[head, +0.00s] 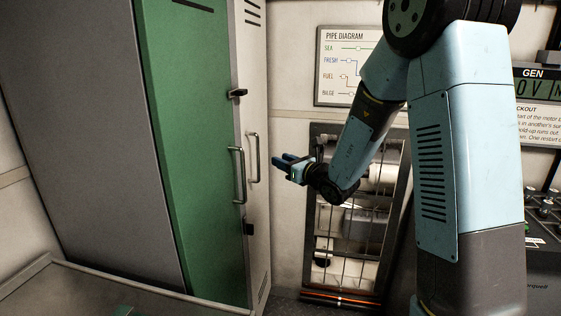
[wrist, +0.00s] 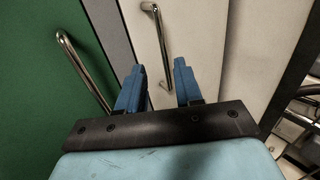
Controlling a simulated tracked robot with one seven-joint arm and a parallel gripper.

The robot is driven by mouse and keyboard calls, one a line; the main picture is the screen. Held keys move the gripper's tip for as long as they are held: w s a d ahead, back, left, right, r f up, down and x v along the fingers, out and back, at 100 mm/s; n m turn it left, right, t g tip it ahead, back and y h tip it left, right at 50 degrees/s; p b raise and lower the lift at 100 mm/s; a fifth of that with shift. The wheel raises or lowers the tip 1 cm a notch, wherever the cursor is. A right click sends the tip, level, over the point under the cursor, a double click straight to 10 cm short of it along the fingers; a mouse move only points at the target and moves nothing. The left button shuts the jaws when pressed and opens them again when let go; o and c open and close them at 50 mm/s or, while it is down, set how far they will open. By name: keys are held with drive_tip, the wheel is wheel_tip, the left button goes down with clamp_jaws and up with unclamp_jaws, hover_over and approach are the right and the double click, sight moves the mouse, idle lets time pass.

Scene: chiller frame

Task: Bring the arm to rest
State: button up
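My arm in light blue and black comes down from the upper right in the head view and bends left. My gripper (head: 281,162) points left at its end, in front of the cabinet handles, apart from them as far as I can tell. In the wrist view my gripper (wrist: 160,82) shows two blue fingers spread apart with nothing between them. A metal handle (wrist: 158,45) on a pale door lies beyond the fingers, and another handle (wrist: 84,72) on a green door is at the left.
The green cabinet door (head: 195,150) stands at the left next to a pale door (head: 257,200). A barred frame with pipes (head: 372,215) is set in the wall behind my arm. A pipe diagram (head: 345,65) hangs above it. A control panel (head: 543,200) stands at the right.

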drive_tip(key=s+a+r+n+g+y, duration=0.1)
drive_tip(key=s+r+n+g, duration=0.35)
drive_tip(key=s+n, duration=0.5)
drive_tip(key=s+a+r+n+g, duration=0.1)
drive_tip(key=s+r+n+g, duration=0.2)
drive_tip(key=s+n+g, duration=0.65)
drive_tip(key=s+d+n+t+h, duration=0.5)
drive_tip(key=s+d+n+h, duration=0.4)
drive_tip(key=s+d, duration=0.8)
drive_tip(key=d+h, duration=0.3)
drive_tip(key=shift+s+r+t, duration=0.15)
drive_tip(key=shift+s+t, duration=0.15)
